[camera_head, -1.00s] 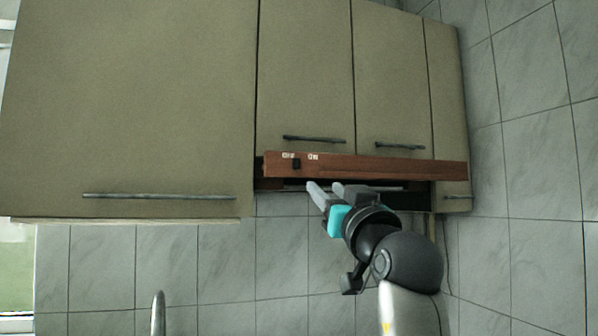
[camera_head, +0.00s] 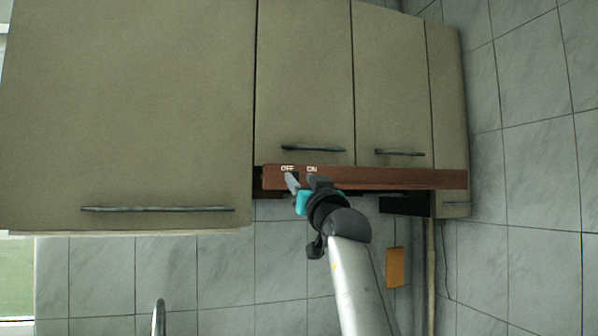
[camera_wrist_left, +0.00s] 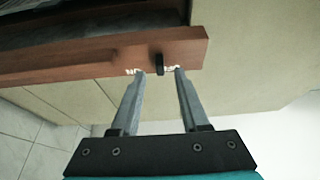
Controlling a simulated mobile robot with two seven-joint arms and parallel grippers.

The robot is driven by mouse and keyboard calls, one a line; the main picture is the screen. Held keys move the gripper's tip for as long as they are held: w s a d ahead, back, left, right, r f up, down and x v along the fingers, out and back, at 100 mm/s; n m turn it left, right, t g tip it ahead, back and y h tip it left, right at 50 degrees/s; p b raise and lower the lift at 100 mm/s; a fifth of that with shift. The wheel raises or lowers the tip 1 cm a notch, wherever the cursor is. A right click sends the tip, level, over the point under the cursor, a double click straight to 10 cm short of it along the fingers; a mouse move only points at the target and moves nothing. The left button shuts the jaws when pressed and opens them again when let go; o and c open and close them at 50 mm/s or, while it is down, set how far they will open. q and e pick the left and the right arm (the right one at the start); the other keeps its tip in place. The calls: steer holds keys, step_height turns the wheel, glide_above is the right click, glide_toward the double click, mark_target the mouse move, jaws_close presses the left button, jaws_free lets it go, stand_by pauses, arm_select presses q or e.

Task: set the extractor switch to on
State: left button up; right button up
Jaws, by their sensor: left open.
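The extractor hood (camera_head: 400,179) is a reddish-brown wooden strip under the cabinets, with white OFF and ON labels at its left end. The small black switch (camera_wrist_left: 159,64) shows in the left wrist view, where the picture is upside down. It sits between the two labels, nearer OFF. My left gripper (camera_head: 302,181) is open at the strip, just under the labels. In the left wrist view its fingertips (camera_wrist_left: 160,72) lie to either side of the switch, with a gap on each side. Whether either finger touches it, I cannot tell. In the head view the fingers largely hide the switch.
Beige cabinets (camera_head: 130,110) with grey bar handles hang above and left of the hood. A tiled wall (camera_head: 520,260) lies behind. An orange panel (camera_head: 394,267) is on the wall below right. A tap (camera_head: 158,318) shows at the bottom left.

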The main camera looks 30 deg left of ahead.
arm_select(q)
steer(key=shift+x, duration=0.9)
jaws_close()
stand_by(0.9)
